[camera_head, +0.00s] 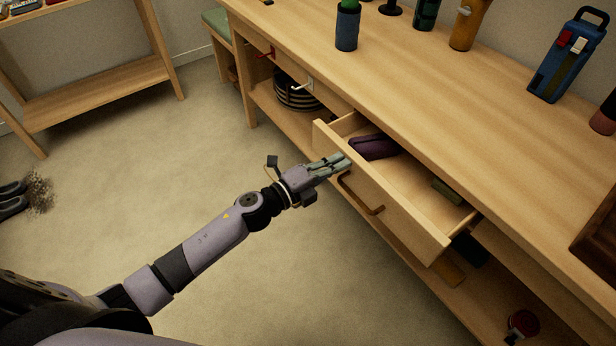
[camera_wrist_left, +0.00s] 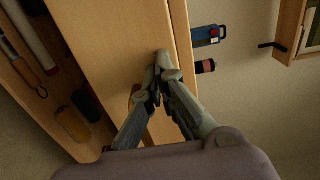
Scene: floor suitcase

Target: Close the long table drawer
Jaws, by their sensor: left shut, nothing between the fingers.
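The long table drawer (camera_head: 400,215) is pulled out from the wooden table (camera_head: 440,110), with its front panel facing the floor space. A brown handle (camera_head: 360,195) is on its front. My left gripper (camera_head: 342,161) is shut and empty, with its fingertips at the upper part of the drawer front, left of the handle; I cannot tell whether they touch it. In the left wrist view the fingers (camera_wrist_left: 164,62) come together over the wood, and part of the handle (camera_wrist_left: 135,96) shows beside them. My right gripper is out of view.
A dark purple item (camera_head: 373,147) and a small green item (camera_head: 447,191) lie in the drawer. A blue cup (camera_head: 347,28), a yellow-brown bottle (camera_head: 469,24) and a blue box (camera_head: 567,62) stand on the tabletop. The floor (camera_head: 190,170) on the left is mostly clear.

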